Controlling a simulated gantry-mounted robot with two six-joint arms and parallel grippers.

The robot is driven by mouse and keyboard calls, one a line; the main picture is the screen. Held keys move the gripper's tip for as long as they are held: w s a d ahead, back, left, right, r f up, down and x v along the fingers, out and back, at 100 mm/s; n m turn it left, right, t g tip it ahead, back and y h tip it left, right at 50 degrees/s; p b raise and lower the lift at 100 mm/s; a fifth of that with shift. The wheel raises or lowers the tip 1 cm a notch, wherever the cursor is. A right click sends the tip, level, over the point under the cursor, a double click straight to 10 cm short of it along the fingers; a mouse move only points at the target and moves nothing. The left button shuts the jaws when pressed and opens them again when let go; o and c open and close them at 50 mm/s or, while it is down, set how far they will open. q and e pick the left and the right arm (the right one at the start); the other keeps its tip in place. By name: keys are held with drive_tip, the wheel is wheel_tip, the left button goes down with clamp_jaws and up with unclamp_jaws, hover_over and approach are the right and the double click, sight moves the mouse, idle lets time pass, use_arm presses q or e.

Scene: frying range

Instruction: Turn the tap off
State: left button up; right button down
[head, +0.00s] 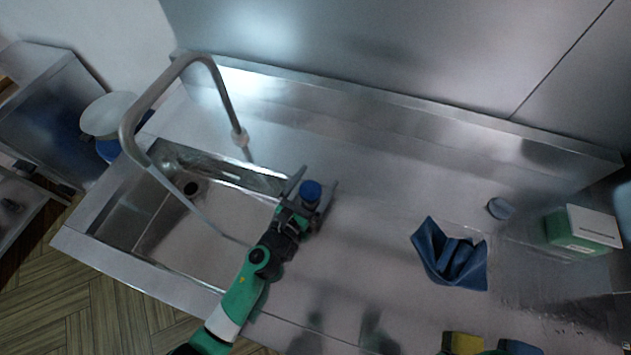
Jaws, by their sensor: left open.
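The tap has a tall arched grey spout (165,82) rising from behind the sink (165,222). A thin pale streak, which looks like running water (200,212), runs from the spout's end down into the sink. A round blue knob (311,190), apparently the tap's handle, stands on the counter right of the sink. My left gripper (314,184) is open, with one finger on each side of the knob. I cannot tell whether the fingers touch it. The knob's lower part is hidden by the gripper. My right gripper is not in view.
A blue cloth (450,256) lies on the steel counter (370,225) to the right. Beyond it are a small round grey object (500,208) and a green-and-white box (580,232). Yellow (463,344) and blue (520,347) items show at the bottom edge. A steel backsplash rises behind.

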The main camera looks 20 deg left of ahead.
use_arm(q)
drive_tip(key=c, duration=1.4)
drive_tip(key=shift+r, duration=0.1)
